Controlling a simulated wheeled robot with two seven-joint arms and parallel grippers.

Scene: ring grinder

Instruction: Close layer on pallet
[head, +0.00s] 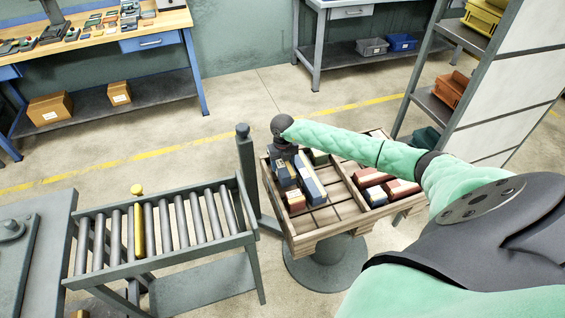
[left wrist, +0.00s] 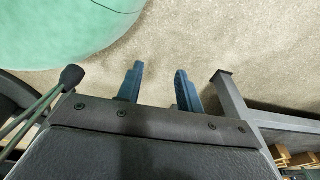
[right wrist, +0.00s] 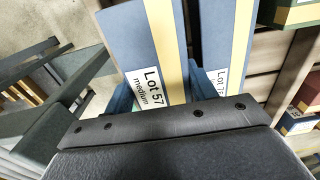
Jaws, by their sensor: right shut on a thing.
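The wooden pallet (head: 325,217) stands on a round grey pedestal, with several boxes in it. In the right wrist view, a blue box with a yellow stripe, labelled "Lot 57 medium" (right wrist: 150,40), is between the fingers of my right gripper (right wrist: 155,98). A second blue striped box (right wrist: 212,40) stands close beside it. In the head view my right gripper (head: 284,150) is over the pallet's back left part and hides part of the boxes. Red boxes (head: 372,178) lie at the pallet's right side. My left gripper (left wrist: 158,85) is open and empty above the floor.
A roller conveyor (head: 165,225) with one yellow roller stands left of the pallet. A grey post (head: 246,170) rises between them. A shelf rack (head: 432,105) with bins stands at right. Workbenches line the back wall. The pallet's front middle is bare.

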